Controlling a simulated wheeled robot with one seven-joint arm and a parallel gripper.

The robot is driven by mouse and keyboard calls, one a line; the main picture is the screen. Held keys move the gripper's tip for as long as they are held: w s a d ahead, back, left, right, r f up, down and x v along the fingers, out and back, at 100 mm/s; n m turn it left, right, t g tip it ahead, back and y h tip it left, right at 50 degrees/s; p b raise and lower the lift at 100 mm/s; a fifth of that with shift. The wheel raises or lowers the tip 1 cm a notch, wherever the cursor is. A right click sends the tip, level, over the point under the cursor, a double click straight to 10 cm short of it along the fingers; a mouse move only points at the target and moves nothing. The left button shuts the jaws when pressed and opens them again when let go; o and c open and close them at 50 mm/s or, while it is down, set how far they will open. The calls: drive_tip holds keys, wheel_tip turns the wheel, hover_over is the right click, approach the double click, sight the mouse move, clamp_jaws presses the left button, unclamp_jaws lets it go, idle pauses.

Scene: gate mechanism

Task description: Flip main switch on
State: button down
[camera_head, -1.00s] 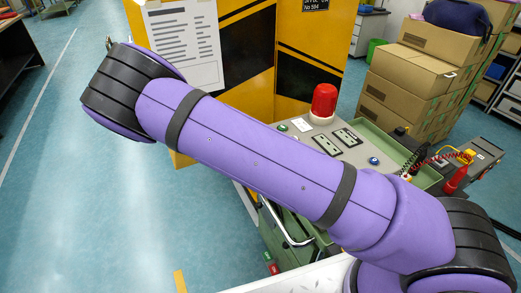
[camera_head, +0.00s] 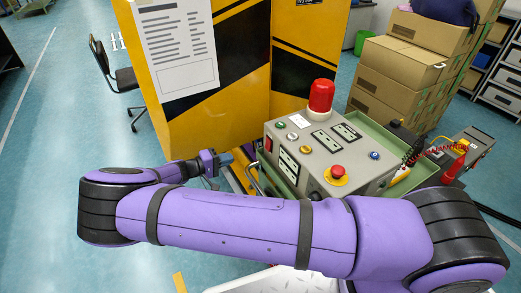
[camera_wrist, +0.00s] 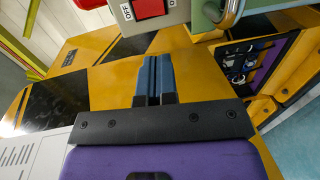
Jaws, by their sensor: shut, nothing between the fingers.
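The grey control box (camera_head: 335,160) stands right of centre in the head view. A red switch (camera_head: 268,143) sits on its left-facing side. In the wrist view a red switch (camera_wrist: 150,8) with an OFF label beside it is at the top edge, partly cut off. I take it to be the main switch. My gripper (camera_head: 226,158) is just left of the box in the head view, apart from the switch. Its blue fingers (camera_wrist: 153,65) are together and empty in the wrist view, pointing up toward the switch.
A yellow and black cabinet (camera_head: 180,115) with a paper sheet stands behind my gripper. The box carries a red beacon (camera_head: 321,95), several buttons and a red emergency button (camera_head: 337,172). A metal handle (camera_wrist: 228,14) is right of the switch. Cardboard boxes (camera_head: 400,65) stand behind.

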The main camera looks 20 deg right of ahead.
sight(266, 148)
drive_tip(key=x, duration=1.4)
drive_tip(key=shift+d, duration=0.1)
drive_tip(key=shift+d+h, duration=0.1)
drive_tip(key=shift+h, duration=0.2)
drive_tip(key=shift+a+f, duration=0.1)
drive_tip(key=shift+a, duration=0.35)
drive_tip(key=f+v, duration=0.3)
drive_tip(key=v, duration=0.9)
drive_tip(key=shift+s+a, duration=0.2)
drive_tip(key=shift+a, duration=0.3)
drive_tip(key=c, duration=1.8)
unclamp_jaws()
drive_tip(key=shift+c, duration=0.2)
